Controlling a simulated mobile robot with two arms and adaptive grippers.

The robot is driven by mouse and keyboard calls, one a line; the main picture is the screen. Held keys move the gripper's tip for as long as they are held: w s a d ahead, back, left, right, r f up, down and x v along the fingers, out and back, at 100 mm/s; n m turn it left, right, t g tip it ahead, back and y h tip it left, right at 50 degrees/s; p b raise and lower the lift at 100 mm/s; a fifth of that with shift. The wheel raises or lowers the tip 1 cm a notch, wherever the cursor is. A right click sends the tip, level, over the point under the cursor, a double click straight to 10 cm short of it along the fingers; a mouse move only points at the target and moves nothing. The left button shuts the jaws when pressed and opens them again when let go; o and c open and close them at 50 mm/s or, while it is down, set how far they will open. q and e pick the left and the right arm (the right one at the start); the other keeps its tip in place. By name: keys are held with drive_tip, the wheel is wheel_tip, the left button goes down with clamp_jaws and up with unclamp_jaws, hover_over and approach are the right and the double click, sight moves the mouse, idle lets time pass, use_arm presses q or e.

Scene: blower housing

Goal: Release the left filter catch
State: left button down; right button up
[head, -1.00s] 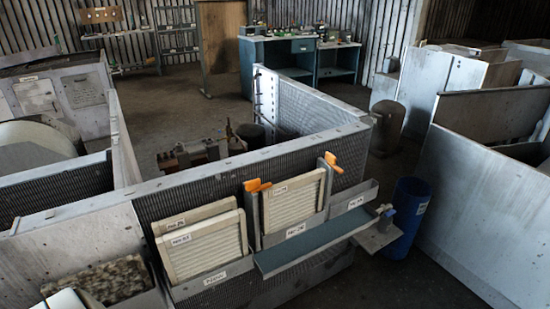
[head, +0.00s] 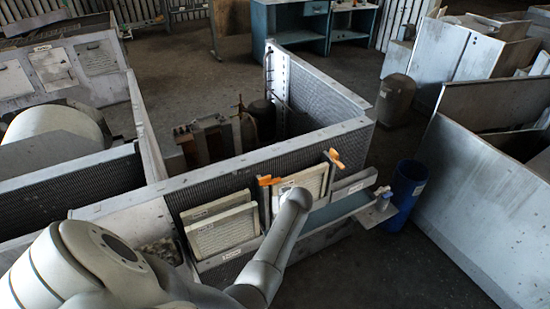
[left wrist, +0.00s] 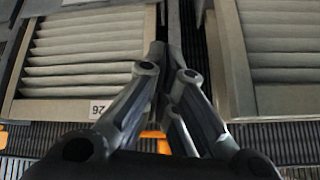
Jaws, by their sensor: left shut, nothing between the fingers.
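The left filter catch (head: 268,180) has an orange handle beside the upper left corner of the middle filter panel (head: 312,180). The right catch (head: 335,158) is orange too, at that panel's upper right. My left arm reaches over the middle panel and hides part of it; its gripper is hidden behind the arm in the head view. In the left wrist view my left gripper (left wrist: 168,72) is shut and empty, in front of the gap between two filter panels. Orange (left wrist: 155,136) shows behind the fingers, largely covered. I cannot tell whether they touch it. My right gripper is not in view.
A left filter panel (head: 222,232) leans in its holder on the perforated housing wall. A blue-green shelf (head: 340,208) runs below the middle panel. A blue bin (head: 405,186) stands at the right end. Floor is free in front of the housing at right.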

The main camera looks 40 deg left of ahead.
use_arm(q)
drive_tip(key=w+a+r+n+p, duration=0.1)
drive_tip(key=w+r+p, duration=0.1)
drive_tip(key=r, duration=0.5)
drive_tip(key=w+r+n+p, duration=0.2)
drive_tip(key=r+p, duration=0.3)
drive_tip(key=r, duration=0.3)
drive_tip(key=shift+w+a+g+y, duration=0.3)
drive_tip(key=shift+a+y, duration=0.1)
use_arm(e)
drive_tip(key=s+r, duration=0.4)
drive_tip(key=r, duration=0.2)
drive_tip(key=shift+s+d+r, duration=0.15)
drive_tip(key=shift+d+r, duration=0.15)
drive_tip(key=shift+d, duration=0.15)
use_arm(q)
drive_tip(key=shift+f, duration=0.1)
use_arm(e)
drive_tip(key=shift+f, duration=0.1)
